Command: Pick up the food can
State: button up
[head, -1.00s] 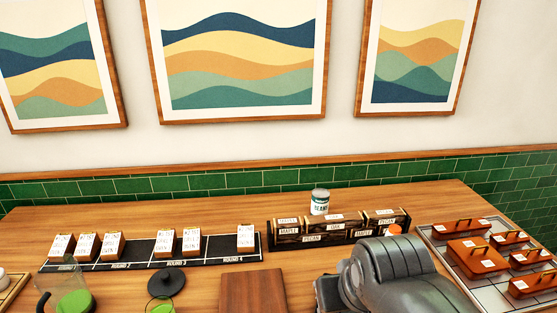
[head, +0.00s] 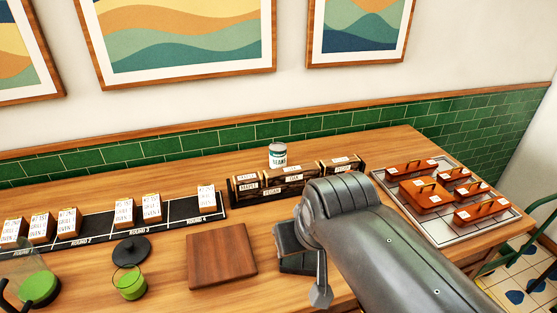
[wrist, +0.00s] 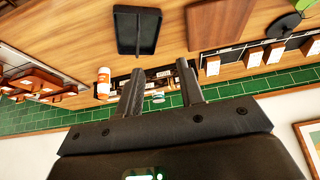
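The food can (head: 278,157) is a small white and teal tin with a beans label. In the head view it stands upright at the back of the counter, just behind the row of dark labelled boxes, which hides its base. In the wrist view the can (wrist: 158,96) shows small and far off, between my fingers. My gripper (wrist: 161,92) is open, its two dark fingers apart with nothing between them. In the head view my arm covers the front right of the counter, and my fingertips cannot be made out clearly.
The labelled boxes (head: 290,179) stand in front of the can. A wooden board (head: 222,254), a black rack (head: 180,212) of cards and a tray (head: 492,236) of orange boxes are on the counter. An orange-and-white bottle (wrist: 103,82) and a black tray (wrist: 137,30) show in the wrist view.

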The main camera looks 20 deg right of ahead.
jog(key=shift+o, duration=0.3)
jog(key=o, duration=1)
jog(key=w+d+r, duration=0.1)
jog(key=w+r, duration=0.4)
jog(key=w, duration=0.6)
jog(key=g, duration=0.1)
send_over(278, 147)
jog(key=s, duration=0.3)
notch_tip(278, 147, down, 12)
jog(key=shift+n, duration=0.4)
jog(key=x, duration=0.5)
jog(key=shift+d, duration=0.35)
jog(key=shift+a+x, duration=0.2)
jog(key=shift+x, duration=1.1)
jog(key=shift+a+x, duration=0.2)
jog(key=shift+x, duration=1.1)
